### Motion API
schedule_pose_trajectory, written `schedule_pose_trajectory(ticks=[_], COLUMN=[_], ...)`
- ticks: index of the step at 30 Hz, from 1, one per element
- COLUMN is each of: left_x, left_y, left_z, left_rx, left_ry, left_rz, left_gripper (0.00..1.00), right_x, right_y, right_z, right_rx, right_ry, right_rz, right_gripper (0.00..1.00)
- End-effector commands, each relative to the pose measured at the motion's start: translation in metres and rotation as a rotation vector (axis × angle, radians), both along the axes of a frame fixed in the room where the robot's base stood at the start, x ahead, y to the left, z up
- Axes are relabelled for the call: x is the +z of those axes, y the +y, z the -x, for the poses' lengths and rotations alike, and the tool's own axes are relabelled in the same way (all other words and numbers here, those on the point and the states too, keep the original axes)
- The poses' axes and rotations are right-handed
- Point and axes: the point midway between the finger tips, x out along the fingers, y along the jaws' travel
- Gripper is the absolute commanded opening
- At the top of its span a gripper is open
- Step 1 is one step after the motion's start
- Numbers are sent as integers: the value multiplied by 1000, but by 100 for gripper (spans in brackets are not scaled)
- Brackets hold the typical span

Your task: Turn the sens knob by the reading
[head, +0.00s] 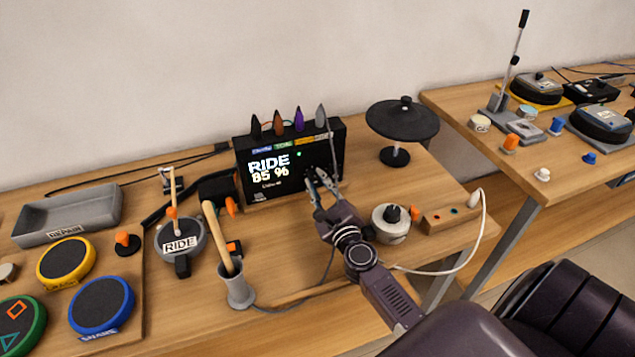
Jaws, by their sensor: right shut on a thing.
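The black drum module (288,160) stands upright near the back of the wooden table. Its lit screen (268,171) reads RIDE and 85 %, with a smaller line below too small to read surely. My right gripper (317,180) is at the lower right of the module's front panel, its fingers shut on what looks like the sens knob. The fingers hide most of the knob, and its label cannot be read. The round pad marked RIDE (180,238) lies left of the module. My left gripper is not in view.
A black cymbal pad (402,118) on a stand is right of the module. A white-and-black knob unit (391,222) sits close to my right wrist. A cup with a drumstick (238,290) stands in front. Several coloured pads and a grey tray (70,215) fill the left.

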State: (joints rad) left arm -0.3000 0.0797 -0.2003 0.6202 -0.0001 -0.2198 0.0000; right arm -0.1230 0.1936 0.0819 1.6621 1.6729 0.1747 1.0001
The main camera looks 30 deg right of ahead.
Motion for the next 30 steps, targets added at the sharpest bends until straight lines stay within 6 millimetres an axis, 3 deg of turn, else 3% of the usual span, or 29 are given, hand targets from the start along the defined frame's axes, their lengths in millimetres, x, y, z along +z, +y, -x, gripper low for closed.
schedule_pose_trajectory(ticks=[11,30], left_x=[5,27], left_y=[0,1], left_z=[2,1], left_rx=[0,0], left_ry=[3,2], left_rz=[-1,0], left_gripper=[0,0], right_x=[1,1], right_y=[1,0], right_z=[0,1], right_rx=[2,3], right_ry=[22,142], right_rz=[84,581], right_gripper=[0,0])
